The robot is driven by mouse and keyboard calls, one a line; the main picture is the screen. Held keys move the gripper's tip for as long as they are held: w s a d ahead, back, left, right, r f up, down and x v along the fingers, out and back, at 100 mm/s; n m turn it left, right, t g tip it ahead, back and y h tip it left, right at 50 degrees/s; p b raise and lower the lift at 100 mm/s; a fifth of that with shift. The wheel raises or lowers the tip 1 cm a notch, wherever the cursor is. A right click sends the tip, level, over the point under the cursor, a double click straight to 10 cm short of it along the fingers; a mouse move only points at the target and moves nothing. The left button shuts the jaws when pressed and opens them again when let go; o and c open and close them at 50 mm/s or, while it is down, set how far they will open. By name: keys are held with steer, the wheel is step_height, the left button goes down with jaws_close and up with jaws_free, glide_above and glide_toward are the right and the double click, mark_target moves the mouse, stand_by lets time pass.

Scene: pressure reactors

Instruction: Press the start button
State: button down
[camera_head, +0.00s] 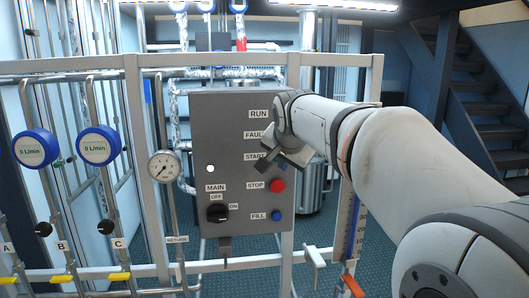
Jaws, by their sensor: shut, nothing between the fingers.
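The grey control panel (211,120) faces me in the middle of the view. The START label (254,157) is partly visible on its right half, under the RUN and FAULT labels. The start button itself is hidden behind my gripper. My gripper (263,166) is shut and empty, its dark fingertips in front of the panel just beside and below the START label. I cannot tell whether the fingertips touch the button or the panel.
Below are the red STOP button (278,186), blue FILL button (277,215) and black MAIN switch (217,213). A pressure gauge (164,166), blue flow meters (97,146) and yellow valve handles (119,276) are left. The metal frame (128,184) surrounds the panel.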

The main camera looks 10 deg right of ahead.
steer(key=shift+w+p, duration=0.3)
steer(key=shift+w, duration=0.95)
steer(key=shift+w, duration=0.1)
stand_by(1.1)
steer(key=shift+w, duration=0.35)
steer(key=shift+w, duration=0.4)
stand_by(0.6)
steer(key=shift+s, duration=0.1)
steer(key=shift+s+b, duration=0.35)
steer(key=shift+s, duration=0.4)
steer(key=shift+s, duration=0.1)
